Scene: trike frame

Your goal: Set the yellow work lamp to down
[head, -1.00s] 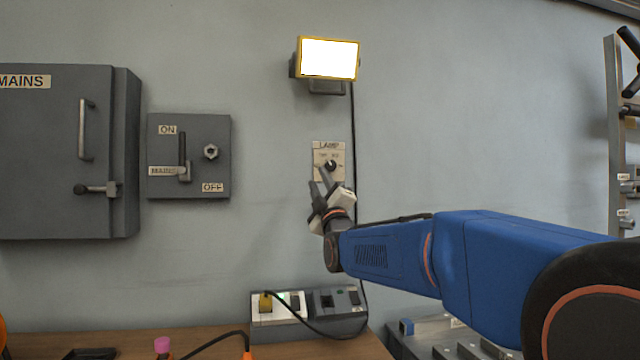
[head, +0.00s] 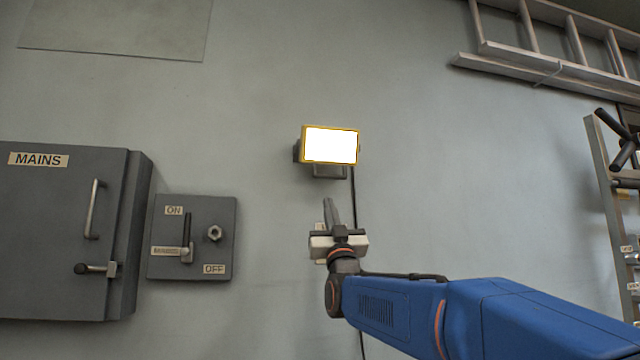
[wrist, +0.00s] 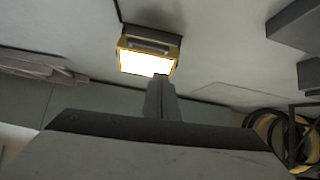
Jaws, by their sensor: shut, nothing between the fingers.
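The yellow work lamp (head: 331,145) is on the wall in the middle of the head view, its face lit bright white and turned outward. A dark bracket (head: 330,171) sits under it. In the wrist view the lit lamp (wrist: 147,58) is ahead, just beyond my fingertips. My gripper (head: 331,207) is shut and empty, pointing up, a little below the lamp in the head view. In the wrist view my shut fingers (wrist: 160,92) overlap the lamp's lower edge; I cannot tell whether they touch it. The lamp switch plate is mostly hidden behind my gripper.
A grey MAINS cabinet (head: 62,232) and an ON/OFF switch box (head: 192,238) are on the wall at left. A black cable (head: 353,200) hangs below the lamp. A ladder (head: 560,60) hangs at upper right, above a rack (head: 612,200). The wall around the lamp is clear.

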